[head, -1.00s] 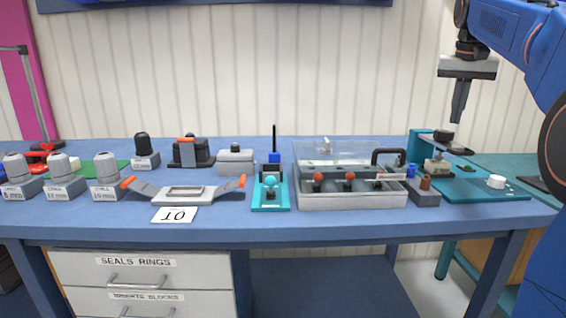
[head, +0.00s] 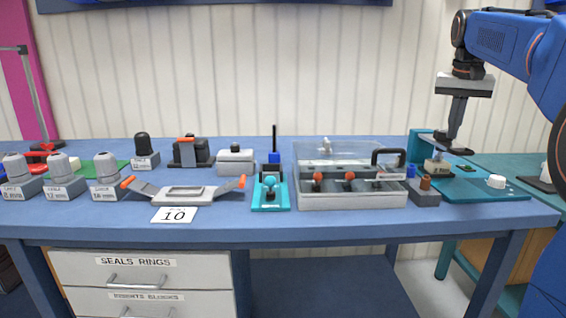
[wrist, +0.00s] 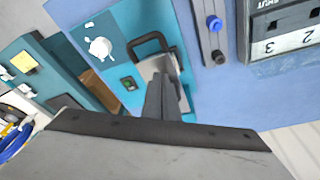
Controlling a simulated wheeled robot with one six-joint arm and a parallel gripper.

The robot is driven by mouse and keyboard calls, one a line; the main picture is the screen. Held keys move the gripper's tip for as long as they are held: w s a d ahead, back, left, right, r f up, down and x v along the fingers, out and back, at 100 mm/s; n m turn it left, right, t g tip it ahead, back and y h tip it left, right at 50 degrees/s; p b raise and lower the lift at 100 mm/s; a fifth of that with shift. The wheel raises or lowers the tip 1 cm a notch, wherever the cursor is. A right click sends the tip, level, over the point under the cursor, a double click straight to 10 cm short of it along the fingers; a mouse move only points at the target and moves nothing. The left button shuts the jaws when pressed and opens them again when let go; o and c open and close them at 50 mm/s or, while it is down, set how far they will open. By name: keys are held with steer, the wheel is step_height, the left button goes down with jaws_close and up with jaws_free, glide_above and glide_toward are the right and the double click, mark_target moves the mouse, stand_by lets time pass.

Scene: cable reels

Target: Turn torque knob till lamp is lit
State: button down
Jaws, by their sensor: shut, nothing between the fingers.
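The white knob (head: 496,182), likely the torque knob, sits on the right part of a teal plate (head: 478,189) at the bench's right end. In the wrist view the white knob (wrist: 100,48) has small white marks beside it. A small dark square with a green centre (wrist: 129,83) is on the same plate and may be the lamp; I cannot tell if it is lit. My gripper (head: 454,147) is shut and empty, pointing down, left of the knob and above the plate's back left. In the wrist view its fingers (wrist: 166,92) overlap a metal part with a dark handle.
A teal upright (head: 420,147) stands at the plate's back left. Left of the plate are a grey block with blue and brown pegs (head: 424,192) and a clear-lidded box (head: 348,200). Space above the knob is clear.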

steer(key=shift+w+a, duration=0.35)
steer(key=shift+a, duration=0.5)
stand_by(0.4)
steer(key=shift+w+a, duration=0.4)
steer(key=shift+a, duration=0.05)
stand_by(0.5)
steer(key=shift+s+a, duration=0.1)
steer(key=shift+a, duration=0.05)
steer(key=w+v, duration=0.1)
steer(key=v, duration=0.4)
steer(key=shift+r, duration=0.55)
steer(key=shift+s+d, duration=0.2)
steer(key=shift+d, duration=0.05)
steer(key=shift+s+d+f, duration=0.15)
steer(key=shift+d+f, duration=0.25)
steer(key=shift+f, duration=0.6)
steer(key=shift+s+d+f, duration=0.1)
steer(key=shift+d+f, duration=0.25)
steer(key=shift+f, duration=0.65)
steer(key=shift+s+d+f, duration=0.15)
steer(key=shift+d+f, duration=0.25)
steer(key=shift+f, duration=0.6)
